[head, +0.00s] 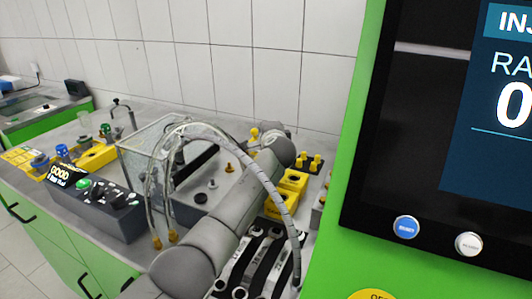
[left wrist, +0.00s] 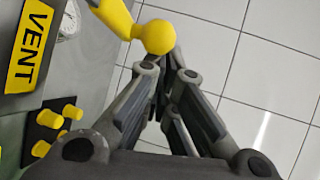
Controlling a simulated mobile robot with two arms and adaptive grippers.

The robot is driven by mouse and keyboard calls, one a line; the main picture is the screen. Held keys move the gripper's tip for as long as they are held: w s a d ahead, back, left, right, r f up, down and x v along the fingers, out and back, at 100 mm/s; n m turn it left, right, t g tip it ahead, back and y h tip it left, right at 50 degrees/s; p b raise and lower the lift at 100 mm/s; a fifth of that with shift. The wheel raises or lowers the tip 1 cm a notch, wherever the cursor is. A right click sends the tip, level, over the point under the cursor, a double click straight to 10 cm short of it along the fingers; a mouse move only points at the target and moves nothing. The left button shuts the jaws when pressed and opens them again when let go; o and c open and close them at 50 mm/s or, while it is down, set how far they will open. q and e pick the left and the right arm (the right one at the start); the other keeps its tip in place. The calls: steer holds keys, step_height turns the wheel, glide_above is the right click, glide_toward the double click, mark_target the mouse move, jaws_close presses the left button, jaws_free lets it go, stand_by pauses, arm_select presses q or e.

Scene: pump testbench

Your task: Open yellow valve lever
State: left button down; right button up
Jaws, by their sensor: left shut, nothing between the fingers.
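The yellow valve lever (left wrist: 158,37) shows at the top of the left wrist view, with a round ball end on a bent yellow arm. My left gripper (left wrist: 170,58) is shut and empty, its dark fingertips right at the ball's lower right edge. Whether they touch the ball I cannot tell. A yellow VENT label (left wrist: 40,45) lies left of the lever. In the head view my grey arm reaches back over the bench and its fingers are hidden. My right gripper is not in view.
Yellow knobs (left wrist: 58,125) stick out of a dark block below the label. In the head view, a clear-walled box (head: 140,165) and grey hoses (head: 265,180) stand beside my arm. A large screen (head: 440,120) in a green frame blocks the right side.

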arm_select(q)
steer(key=shift+s, duration=0.15)
steer(key=v, duration=1.1)
steer(key=shift+s, duration=0.35)
steer(key=shift+r, duration=0.1)
